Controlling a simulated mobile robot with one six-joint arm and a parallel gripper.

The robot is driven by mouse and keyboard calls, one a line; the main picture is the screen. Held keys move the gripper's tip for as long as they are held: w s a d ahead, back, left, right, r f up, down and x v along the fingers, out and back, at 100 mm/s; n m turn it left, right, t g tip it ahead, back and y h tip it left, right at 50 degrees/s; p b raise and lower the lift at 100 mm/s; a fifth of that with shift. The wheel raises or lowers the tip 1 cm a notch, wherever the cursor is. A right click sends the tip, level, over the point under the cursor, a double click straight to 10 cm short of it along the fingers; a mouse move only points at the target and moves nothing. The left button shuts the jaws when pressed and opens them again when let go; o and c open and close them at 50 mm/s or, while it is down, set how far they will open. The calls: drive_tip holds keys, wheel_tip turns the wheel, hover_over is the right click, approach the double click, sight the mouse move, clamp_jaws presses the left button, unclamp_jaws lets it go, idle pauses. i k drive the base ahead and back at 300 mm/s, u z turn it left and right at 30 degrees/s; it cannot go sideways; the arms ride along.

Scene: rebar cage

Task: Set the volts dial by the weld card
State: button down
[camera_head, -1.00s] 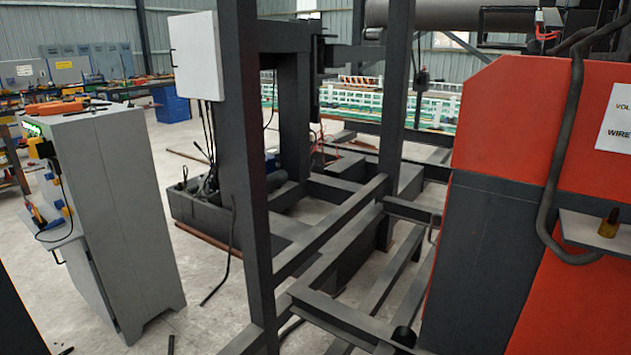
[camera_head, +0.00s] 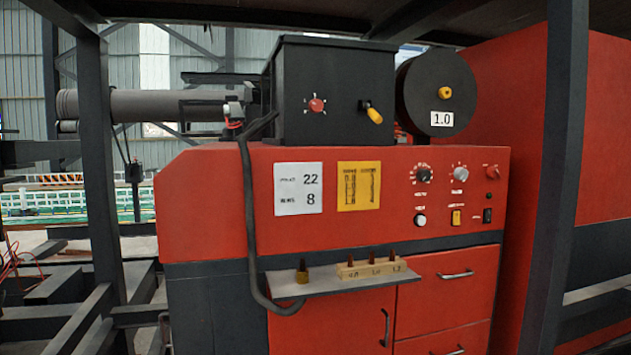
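The weld card (camera_head: 298,188) is a white sheet on the red front of the welding machine. Its numbers read 22 above and 8 below; the words beside them are too small to read surely. Two scaled dials sit right of it: a black-knobbed dial (camera_head: 423,175) and a grey-knobbed dial (camera_head: 460,174). Their labels and pointer settings are too small to read, so I cannot tell which is volts. A smaller red knob (camera_head: 491,172) is at the far right. My gripper is not in view.
A yellow chart (camera_head: 358,186) hangs beside the card. Below are a push button (camera_head: 420,220), a yellow switch (camera_head: 456,217) and a black switch (camera_head: 488,215). A shelf (camera_head: 335,282) with a nozzle rack juts out. Dark posts (camera_head: 565,180) stand at both sides. A wire spool (camera_head: 437,92) sits on top.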

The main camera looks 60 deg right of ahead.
sight(423, 175)
drive_tip(key=u, duration=1.1)
drive_tip(key=k, duration=0.15)
drive_tip(key=z, duration=3.05)
drive_tip(key=i, duration=0.5)
drive_tip(key=z, duration=0.15)
drive_tip(key=k, duration=0.6)
drive_tip(key=u, duration=0.45)
drive_tip(key=i, duration=0.1)
drive_tip(key=z, duration=0.35)
